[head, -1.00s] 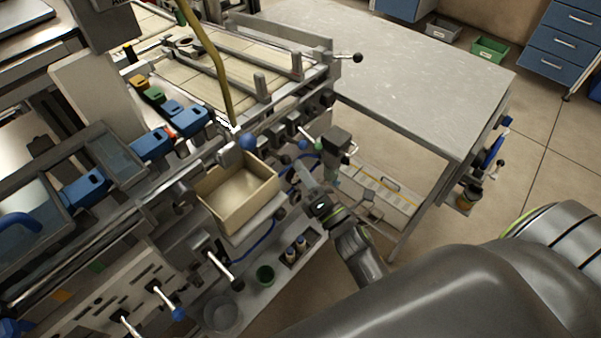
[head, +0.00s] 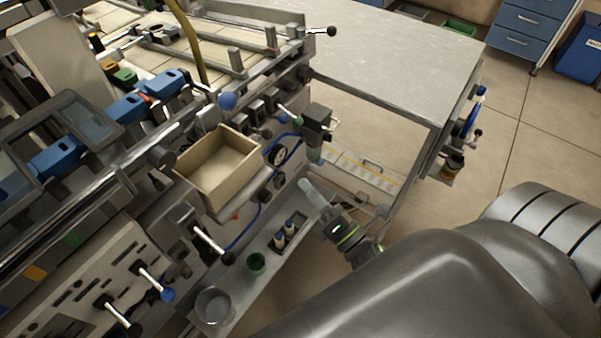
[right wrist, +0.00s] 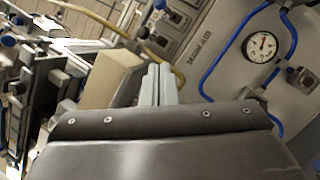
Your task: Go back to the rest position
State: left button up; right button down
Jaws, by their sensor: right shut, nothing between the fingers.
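My right gripper (head: 308,186) shows in the head view, reaching in from the lower right on my dark arm. Its pale fingers are together and nothing is between them. It is in front of the machine, to the right of and apart from an open tan box (head: 186,176) on the machine's front. In the right wrist view the two shut fingers (right wrist: 158,82) point ahead, and the tan box (right wrist: 112,78) appears to their left. My left gripper is in neither view.
A round gauge (head: 278,155) and blue hoses are on the machine front close to my right gripper. A grey table (head: 400,60) stands behind. Open floor lies at right.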

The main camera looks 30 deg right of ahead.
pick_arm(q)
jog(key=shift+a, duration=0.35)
pick_arm(e)
jog(key=s+d+f+m+g+h+p, duration=0.1)
jog(key=s+d+f+m+g+h, duration=0.3)
jog(key=f, duration=0.6)
jog(key=w+f+m+g+y, duration=0.1)
jog(key=f+m+g, duration=0.1)
jog(key=f+m, duration=0.6)
jog(key=s+d+f+m+g+h+p, duration=0.1)
jog(key=s+f+m+g+h, duration=0.15)
jog(key=f, duration=0.85)
pick_arm(q)
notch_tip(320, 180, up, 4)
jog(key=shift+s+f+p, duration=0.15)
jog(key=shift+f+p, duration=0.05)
jog(key=shift+p, duration=0.6)
pick_arm(e)
jog(key=s+d+f+m+g, duration=0.1)
jog(key=s+f+m+g, duration=0.5)
jog(key=s+f, duration=0.3)
jog(key=s+d+f+m+g, duration=0.1)
jog(key=s+f+m+g, duration=0.4)
jog(key=s, duration=1)
notch_tip(320, 180, down, 4)
jog(key=shift+s+d+r+m+g, duration=0.15)
jog(key=shift+s+m+g, duration=0.25)
jog(key=shift+m, duration=0.45)
jog(key=shift+d, duration=0.1)
